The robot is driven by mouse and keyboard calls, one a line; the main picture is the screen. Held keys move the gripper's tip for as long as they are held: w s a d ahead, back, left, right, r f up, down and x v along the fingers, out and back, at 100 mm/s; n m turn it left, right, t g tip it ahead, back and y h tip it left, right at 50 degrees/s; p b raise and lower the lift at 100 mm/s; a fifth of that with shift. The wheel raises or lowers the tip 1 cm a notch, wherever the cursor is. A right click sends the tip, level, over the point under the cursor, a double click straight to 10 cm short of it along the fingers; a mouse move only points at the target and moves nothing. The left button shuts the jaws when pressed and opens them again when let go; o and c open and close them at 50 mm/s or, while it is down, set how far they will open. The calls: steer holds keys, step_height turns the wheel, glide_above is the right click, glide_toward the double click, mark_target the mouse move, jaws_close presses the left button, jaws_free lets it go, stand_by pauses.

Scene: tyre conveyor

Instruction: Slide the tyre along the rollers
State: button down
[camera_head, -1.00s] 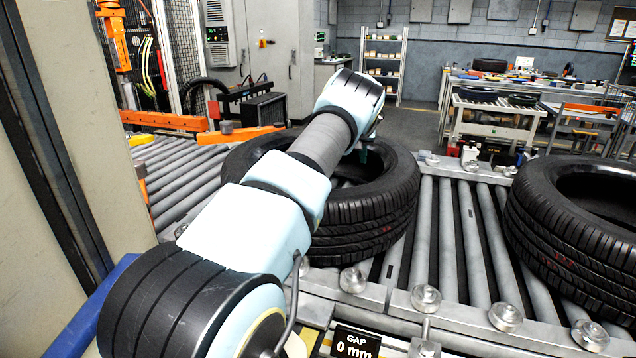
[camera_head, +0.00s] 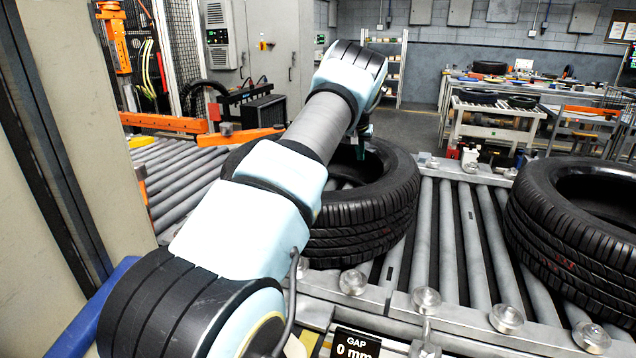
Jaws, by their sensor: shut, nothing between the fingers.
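A black tyre (camera_head: 365,221) lies flat on the grey rollers in the middle, partly hidden behind my arm. A second black tyre (camera_head: 570,235) lies on the rollers at the right, cut off by the picture edge. My arm reaches over the first tyre. My gripper (camera_head: 361,147) points down at the tyre's open centre, near its far rim, and is shut with nothing held. Most of it is hidden behind my wrist, and I cannot tell whether it touches the tyre. The rollers (camera_head: 447,240) between the tyres are bare.
A metal rail with round guide wheels (camera_head: 425,299) runs along the conveyor's near side. A sign (camera_head: 356,346) reads "GAP 0 mm". A beige post (camera_head: 75,130) stands at the left. An orange barrier (camera_head: 165,123) lies behind the left rollers.

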step_height(320, 180, up, 10)
steer(key=p, duration=0.5)
glide_above(363, 168)
steer(key=s+a, duration=0.2)
steer(key=s, duration=0.3)
steer(key=shift+r, duration=0.1)
steer(key=shift+a+r, duration=0.1)
step_height(363, 168, down, 13)
steer(key=b, duration=0.6)
steer(key=shift+a, duration=0.2)
stand_by(0.6)
stand_by(2.0)
steer(key=shift+w+d+p, duration=0.25)
steer(key=shift+w+d, duration=0.2)
steer(key=shift+w, duration=0.25)
steer(key=shift+w+d+p, duration=0.2)
steer(key=shift+w+d, duration=0.2)
steer(key=shift+w, duration=0.25)
